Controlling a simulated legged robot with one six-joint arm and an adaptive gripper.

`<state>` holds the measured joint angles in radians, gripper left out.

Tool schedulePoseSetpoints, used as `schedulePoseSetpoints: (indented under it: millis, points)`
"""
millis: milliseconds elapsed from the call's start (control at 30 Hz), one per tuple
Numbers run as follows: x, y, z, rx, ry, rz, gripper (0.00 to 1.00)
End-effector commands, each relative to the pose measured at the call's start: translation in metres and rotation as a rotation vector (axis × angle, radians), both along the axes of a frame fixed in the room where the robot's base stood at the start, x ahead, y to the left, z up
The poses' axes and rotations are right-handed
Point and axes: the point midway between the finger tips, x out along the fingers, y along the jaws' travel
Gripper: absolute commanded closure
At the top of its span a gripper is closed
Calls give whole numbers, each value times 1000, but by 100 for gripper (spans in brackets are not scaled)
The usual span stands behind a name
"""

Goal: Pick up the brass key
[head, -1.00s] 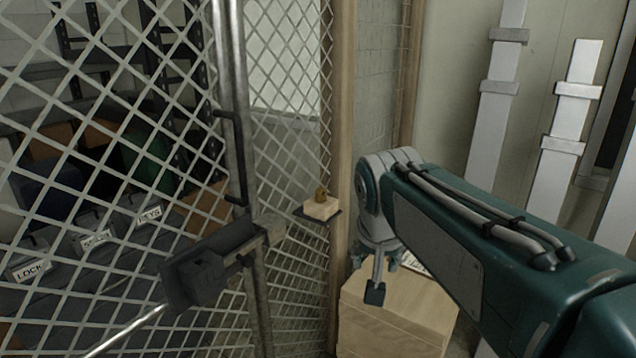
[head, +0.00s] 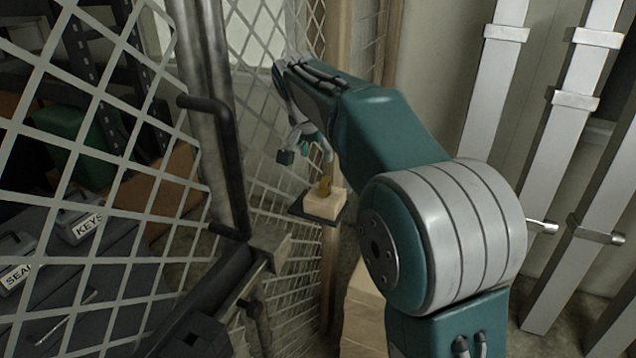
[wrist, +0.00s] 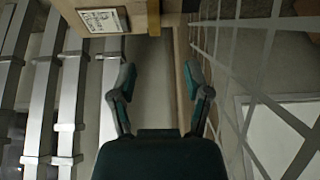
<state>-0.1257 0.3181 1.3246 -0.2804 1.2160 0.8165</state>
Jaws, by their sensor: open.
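The brass key (head: 325,188) is a small brass-coloured shape on top of a pale wooden block (head: 325,204). The block rests on a small dark shelf (head: 298,209) beside the mesh. My gripper (head: 306,153) is above and slightly left of the key in the head view, apart from it. In the wrist view my gripper (wrist: 160,82) has its two fingers spread with nothing between them. I cannot make out the key in the wrist view.
A wire mesh door (head: 75,150) with a dark handle (head: 222,150) stands at the left, with labelled boxes (head: 80,228) behind it. Pale metal lengths (head: 490,85) stand against the right wall. A wooden box (head: 362,318) sits low behind my arm.

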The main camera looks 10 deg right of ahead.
Motion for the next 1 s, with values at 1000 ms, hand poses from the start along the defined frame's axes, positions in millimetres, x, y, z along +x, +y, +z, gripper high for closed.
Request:
schedulePoseSetpoints:
  millis: [1000]
  points:
    - [30, -22, -93, -3, 2, 2, 37]
